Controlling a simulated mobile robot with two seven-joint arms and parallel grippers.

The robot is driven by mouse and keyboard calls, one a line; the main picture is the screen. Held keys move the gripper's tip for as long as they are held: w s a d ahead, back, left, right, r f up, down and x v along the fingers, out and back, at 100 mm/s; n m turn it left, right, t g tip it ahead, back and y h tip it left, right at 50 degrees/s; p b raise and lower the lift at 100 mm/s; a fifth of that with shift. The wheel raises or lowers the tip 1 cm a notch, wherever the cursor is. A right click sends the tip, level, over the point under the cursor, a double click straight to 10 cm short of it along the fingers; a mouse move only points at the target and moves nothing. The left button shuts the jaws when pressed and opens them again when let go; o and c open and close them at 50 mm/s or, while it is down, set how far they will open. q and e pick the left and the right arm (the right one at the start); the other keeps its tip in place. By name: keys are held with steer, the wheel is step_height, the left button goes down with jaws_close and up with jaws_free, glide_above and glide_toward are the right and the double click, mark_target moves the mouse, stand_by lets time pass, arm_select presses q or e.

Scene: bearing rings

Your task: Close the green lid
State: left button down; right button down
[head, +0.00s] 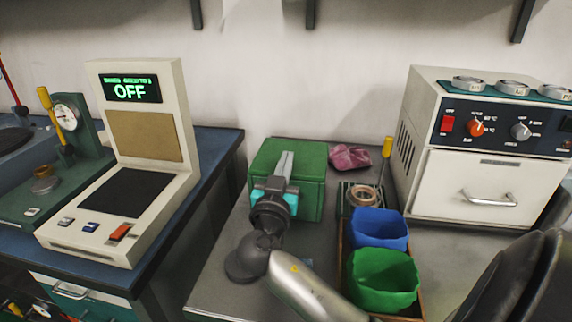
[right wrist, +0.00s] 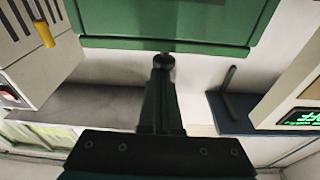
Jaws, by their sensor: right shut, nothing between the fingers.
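The green box (head: 311,188) with its green lid (head: 265,152) stands at the back of the grey bench in the head view. The lid looks flat over the box, but my right gripper hides part of it and I cannot tell whether it is fully down. My right gripper (head: 287,158) is shut and empty, its fingers over the box. In the right wrist view the green box (right wrist: 170,22) fills the top, and the shut fingertips (right wrist: 163,64) are at its edge; contact is unclear. My left gripper is out of view.
A blue bin (head: 379,230) and a green bin (head: 383,280) stand right of my right arm. A white oven (head: 480,185) with rings on top is farther right. A pink cloth (head: 350,157) lies behind. A console reading OFF (head: 148,190) stands left.

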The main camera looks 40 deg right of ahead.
steer(key=shift+f, duration=0.3)
